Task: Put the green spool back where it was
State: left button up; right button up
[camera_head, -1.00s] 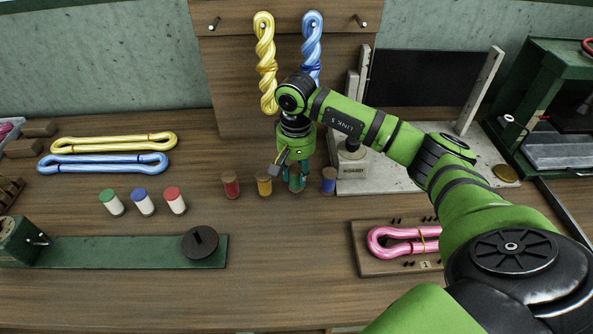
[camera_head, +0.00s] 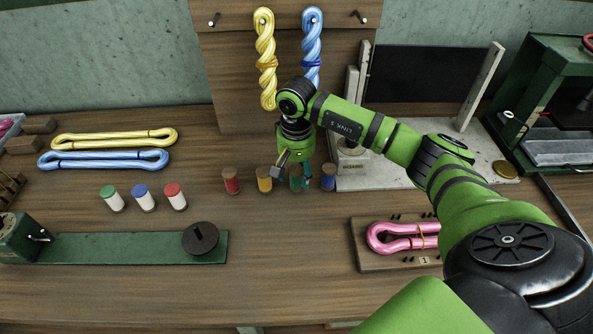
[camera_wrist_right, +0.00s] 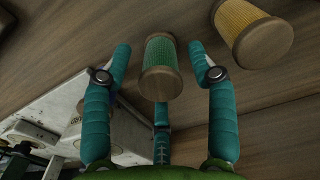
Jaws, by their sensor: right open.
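The green spool (camera_head: 296,179), with brown wooden ends, stands upright on the table between the yellow spool (camera_head: 264,180) and the blue spool (camera_head: 328,178). The red spool (camera_head: 231,181) is at the left end of this row. My right gripper (camera_head: 291,168) is low behind the green spool, with its fingers partly hidden. In the right wrist view the green spool (camera_wrist_right: 160,68) lies between the tips of the open teal fingers (camera_wrist_right: 160,52), with visible gaps on both sides. The yellow spool (camera_wrist_right: 252,32) is just outside the fingers. My left gripper is not in view.
White cylinders with green, blue and red tops (camera_head: 143,200) stand to the left. A green bench strip with a dark disc (camera_head: 200,239) lies in front of them. A pink skein (camera_head: 400,238) is on a board at right. The table in front of the spools is clear.

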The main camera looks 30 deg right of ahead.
aim_at(296, 169)
jog(key=shift+w+r, duration=0.1)
jog(key=shift+r, duration=0.3)
notch_tip(296, 169, up, 12)
jog(key=b, duration=0.3)
jog(key=shift+f, duration=0.25)
